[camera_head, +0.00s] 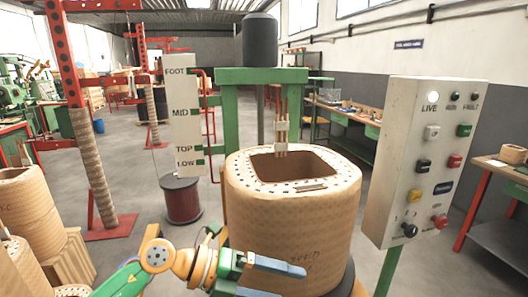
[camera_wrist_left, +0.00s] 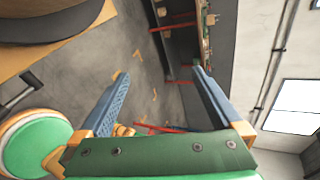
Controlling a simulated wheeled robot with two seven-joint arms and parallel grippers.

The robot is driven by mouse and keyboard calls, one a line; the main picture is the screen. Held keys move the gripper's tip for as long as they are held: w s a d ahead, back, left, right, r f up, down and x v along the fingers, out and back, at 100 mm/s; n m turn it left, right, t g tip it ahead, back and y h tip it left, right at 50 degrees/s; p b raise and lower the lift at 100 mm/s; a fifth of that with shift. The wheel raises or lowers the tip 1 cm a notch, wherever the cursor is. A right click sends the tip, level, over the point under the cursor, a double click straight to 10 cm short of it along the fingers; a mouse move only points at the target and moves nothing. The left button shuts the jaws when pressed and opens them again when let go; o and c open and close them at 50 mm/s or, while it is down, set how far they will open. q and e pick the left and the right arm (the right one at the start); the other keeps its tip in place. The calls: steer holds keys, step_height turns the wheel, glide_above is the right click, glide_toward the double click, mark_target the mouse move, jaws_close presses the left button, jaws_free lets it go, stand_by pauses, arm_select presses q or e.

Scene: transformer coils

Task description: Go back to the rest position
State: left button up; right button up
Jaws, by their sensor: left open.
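My left gripper (camera_head: 291,282) is at the bottom centre of the head view, in front of the lower part of the large tan coil (camera_head: 300,225). Its two blue fingers are apart. In the left wrist view, the open left gripper (camera_wrist_left: 161,75) has nothing between its fingers. Whether it touches the coil cannot be told. My right gripper is not in view.
The control panel (camera_head: 425,150), with several buttons, stands right of the coil. A white board marked FOOT, MID, TOP and LOW (camera_head: 183,120) stands behind left. More tan coils (camera_head: 30,210) are at left. Floor (camera_head: 150,195) is clear around the dark red spool (camera_head: 182,200).

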arm_select(q)
step_height(320, 180, up, 8)
steer(key=w+d+n+t+h, duration=0.1)
steer(key=w+n+t+h, duration=0.1)
steer(key=n+t+h, duration=0.65)
steer(key=w+a+f+n+t+y, duration=0.3)
steer(key=a+n+t+y, duration=0.4)
steer(key=n+t+y, duration=0.55)
steer(key=s+a+f+n+g+y, duration=0.2)
steer(key=a+f+n+g+y, duration=0.4)
steer(key=a+f+n+y, duration=0.5)
steer(key=s+a+f+n+g+h, duration=0.25)
steer(key=s+f+g, duration=0.95)
steer(key=s+f, duration=0.8)
steer(key=s+f+g, duration=0.1)
steer(key=s+f, duration=0.2)
steer(key=f, duration=0.5)
steer(key=s+f+g, duration=0.1)
steer(key=s+f, duration=0.1)
steer(key=f, duration=0.6)
steer(key=s+a+f+g, duration=0.1)
steer(key=s+a+f, duration=0.1)
steer(key=s+f, duration=0.7)
steer(key=shift+s+y, duration=0.45)
steer(key=shift+s, duration=0.75)
